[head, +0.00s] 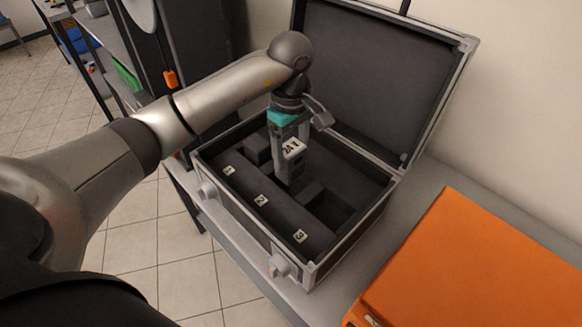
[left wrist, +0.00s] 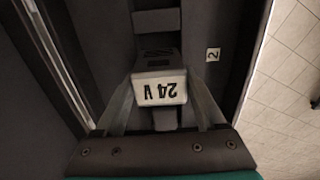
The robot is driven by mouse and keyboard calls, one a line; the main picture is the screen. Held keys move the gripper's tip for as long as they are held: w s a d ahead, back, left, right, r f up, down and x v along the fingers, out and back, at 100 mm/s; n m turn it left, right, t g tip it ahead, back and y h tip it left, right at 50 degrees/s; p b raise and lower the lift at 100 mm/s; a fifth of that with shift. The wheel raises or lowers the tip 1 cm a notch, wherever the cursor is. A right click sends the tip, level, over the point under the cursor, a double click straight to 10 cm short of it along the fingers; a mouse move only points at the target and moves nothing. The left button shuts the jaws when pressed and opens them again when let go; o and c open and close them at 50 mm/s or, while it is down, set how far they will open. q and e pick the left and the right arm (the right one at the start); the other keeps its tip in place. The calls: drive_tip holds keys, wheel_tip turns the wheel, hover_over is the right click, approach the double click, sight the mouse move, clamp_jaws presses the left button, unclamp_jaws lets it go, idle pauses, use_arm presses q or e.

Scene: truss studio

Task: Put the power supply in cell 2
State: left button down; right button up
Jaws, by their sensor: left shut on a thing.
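The power supply (head: 291,164) is a grey block with a white label reading 24 V. My left gripper (head: 290,137) is shut on its upper end, and the block hangs upright. The same block shows between the fingers in the left wrist view (left wrist: 160,88). The open case (head: 235,225) has dark foam with cells marked 1, 2 and 3 along its front. The block's lower end is at the cell row behind the number 2 tag (head: 262,200); I cannot tell how far it is inside cell 2. The number 2 tag also shows in the wrist view (left wrist: 213,54). My right gripper is not in view.
The case lid (head: 375,75) stands open at the back. An orange case (head: 470,265) lies to the right on the grey bench (head: 425,200). A shelf stands at the left. Foam dividers border the cell, and the cell by number 3 looks empty.

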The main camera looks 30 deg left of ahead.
sight(291, 168)
use_arm(q)
drive_tip(key=shift+f, duration=2.4)
drive_tip(key=shift+f+b, duration=0.1)
drive_tip(key=shift+b, duration=0.2)
drive_tip(key=shift+f, duration=0.15)
unclamp_jaws()
wheel_tip(291, 168, up, 12)
drive_tip(key=shift+r+p, duration=0.25)
drive_tip(key=shift+p, duration=0.3)
